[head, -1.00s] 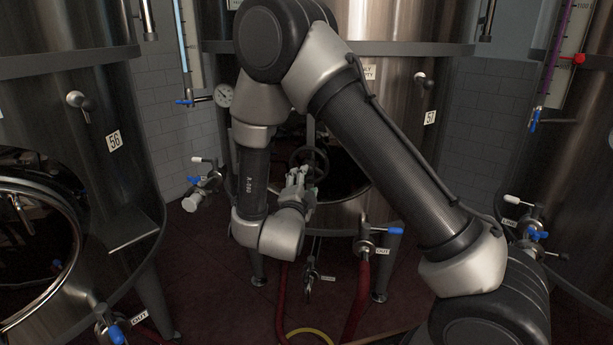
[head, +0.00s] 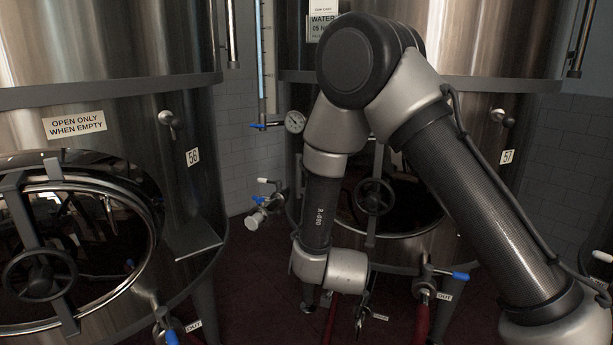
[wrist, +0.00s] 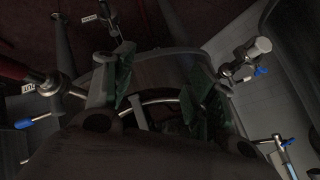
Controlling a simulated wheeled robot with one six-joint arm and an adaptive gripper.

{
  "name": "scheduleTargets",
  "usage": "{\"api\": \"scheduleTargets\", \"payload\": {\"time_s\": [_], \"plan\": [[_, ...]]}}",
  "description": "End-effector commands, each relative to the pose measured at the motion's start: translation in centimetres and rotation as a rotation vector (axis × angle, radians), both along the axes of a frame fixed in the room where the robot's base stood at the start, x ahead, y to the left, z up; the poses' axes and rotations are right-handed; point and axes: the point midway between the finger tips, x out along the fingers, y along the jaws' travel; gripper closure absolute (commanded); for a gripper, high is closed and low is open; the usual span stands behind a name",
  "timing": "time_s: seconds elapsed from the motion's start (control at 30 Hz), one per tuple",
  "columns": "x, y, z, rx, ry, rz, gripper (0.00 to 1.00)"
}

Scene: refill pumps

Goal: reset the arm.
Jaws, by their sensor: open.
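My arm (head: 480,200) is folded in the head view, with its elbow high and its forearm hanging down in front of tank 57 (head: 470,60). My gripper (wrist: 158,85) shows in the wrist view with its two greenish fingers spread apart and nothing between them. In the head view the gripper is hidden behind my wrist links. Behind the fingers, the wrist view shows a dark tank front and part of a round rim.
Tank 56 (head: 110,50) stands at left with a round hatch and handwheel (head: 40,273). Valves with blue levers (head: 460,276) and red hoses (head: 422,322) are low by tank 57. A white-capped fitting (head: 256,219) juts out between the tanks. Dark floor is open between them.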

Motion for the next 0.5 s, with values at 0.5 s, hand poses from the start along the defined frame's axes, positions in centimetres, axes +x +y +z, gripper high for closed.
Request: {"api": "scheduleTargets", "payload": {"time_s": [0.5], "plan": [[-15.9,-8.9,14.6,-0.233,0.666,0.973,0.44]]}}
